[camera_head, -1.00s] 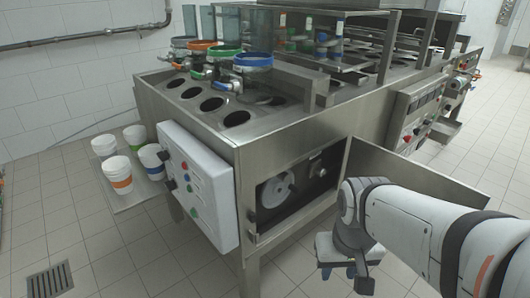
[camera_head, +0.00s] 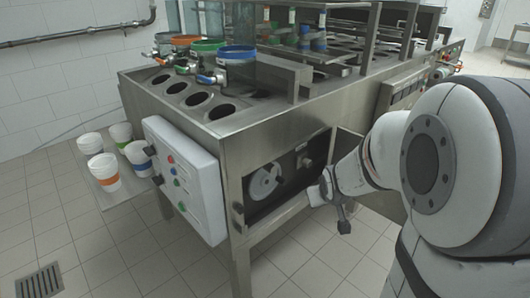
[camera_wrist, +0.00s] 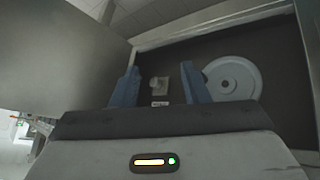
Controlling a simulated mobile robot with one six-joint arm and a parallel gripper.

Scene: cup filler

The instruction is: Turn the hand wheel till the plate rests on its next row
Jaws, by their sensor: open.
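The hand wheel (camera_head: 265,180) is a pale grey disc inside the dark open compartment in the machine's front. In the wrist view the wheel (camera_wrist: 232,78) sits just right of my right finger, seen at an angle, with a round hub. My gripper (camera_wrist: 160,82) is open, with two blue fingers apart and nothing between them. The plate with several round dark holes (camera_head: 178,101) is on the machine's top; the holes in view look empty.
A white control box (camera_head: 185,180) with buttons juts out left of the compartment. The opened door (camera_wrist: 60,50) stands close on the left in the wrist view. White cups (camera_head: 103,170) stand on a tray at left.

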